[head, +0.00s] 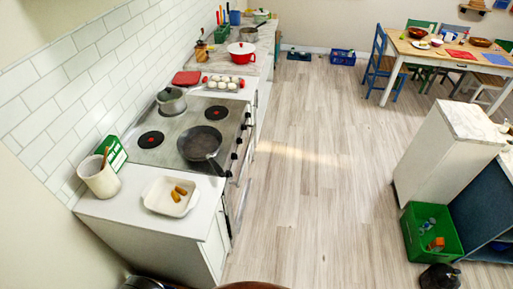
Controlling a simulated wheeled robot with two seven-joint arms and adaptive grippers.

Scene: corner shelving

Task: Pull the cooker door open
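The cooker (177,133) stands against the tiled wall at the left, set into the counter run. Its top carries dark hot plates with red centres, a lidded grey pot (171,100) and a black frying pan (200,143). The pan's handle sticks out towards the front edge. Black knobs (240,141) line the cooker's front. The cooker door (236,192) is below them, seen very steeply from above, and looks shut. Its handle cannot be made out clearly. Neither of my grippers is recognisable in the head view.
A white counter (131,206) with a tray of food adjoins the cooker's near side. The wooden floor (310,170) in front is clear. A white cabinet (440,160) and a green crate (409,232) stand at the right. A dark object (440,277) lies at the bottom right.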

